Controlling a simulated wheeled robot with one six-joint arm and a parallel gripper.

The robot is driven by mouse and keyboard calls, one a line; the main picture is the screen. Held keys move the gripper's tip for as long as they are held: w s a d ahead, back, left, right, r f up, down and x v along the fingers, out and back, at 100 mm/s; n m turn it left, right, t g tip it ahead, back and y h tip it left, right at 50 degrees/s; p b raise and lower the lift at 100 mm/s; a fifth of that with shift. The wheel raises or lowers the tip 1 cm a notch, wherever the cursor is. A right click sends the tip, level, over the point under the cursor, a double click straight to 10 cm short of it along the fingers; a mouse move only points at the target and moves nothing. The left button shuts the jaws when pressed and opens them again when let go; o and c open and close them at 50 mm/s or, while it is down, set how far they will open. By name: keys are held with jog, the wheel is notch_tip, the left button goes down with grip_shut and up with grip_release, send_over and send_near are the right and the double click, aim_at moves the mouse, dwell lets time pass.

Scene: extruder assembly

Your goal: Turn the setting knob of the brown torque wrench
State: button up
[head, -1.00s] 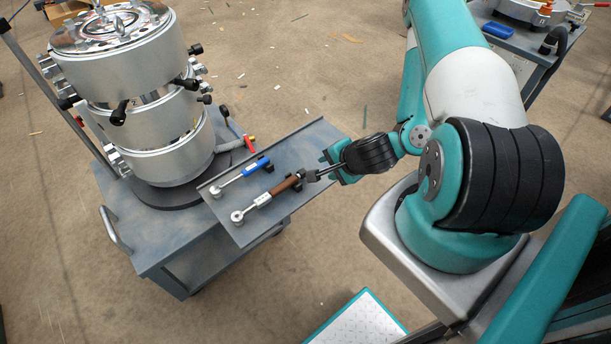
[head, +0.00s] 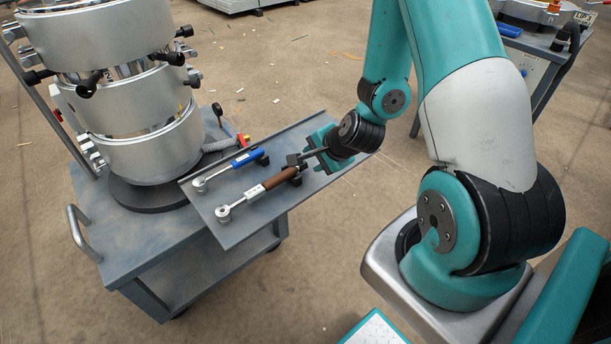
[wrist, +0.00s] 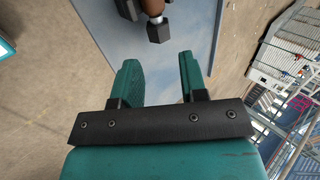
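The brown torque wrench (head: 277,179) lies in dark holders on the grey tray, its ratchet head toward the lower left and its handle end toward my gripper. In the wrist view, the dark setting knob (wrist: 158,31) shows beyond a pale collar at the end of the brown handle (wrist: 152,7). My gripper (wrist: 158,62) is open and empty, and the knob lies ahead of the gap between its fingers, apart from them. In the head view, my gripper (head: 313,154) is over the tray just beyond the handle end. The knob is hard to make out there.
A blue torque wrench (head: 243,159) lies beside the brown one on the same tray (head: 235,236). The tray projects from a grey cart (head: 150,245) that carries a tall silver extruder (head: 155,115). A second cart (head: 530,65) stands at the back right.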

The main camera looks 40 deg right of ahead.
aim_at(305, 163)
jog(key=f+b, duration=0.1)
jog(key=b, duration=0.1)
jog(key=shift+w+f+b, duration=0.35)
jog(key=shift+w+f, duration=0.05)
jog(key=b+x, duration=0.2)
jog(key=b, duration=0.1)
jog(key=shift+w+f, duration=0.1)
jog(key=shift+x, duration=1.15)
jog(key=shift+w, duration=0.1)
jog(key=shift+c, duration=0.4)
jog(key=c, duration=0.6)
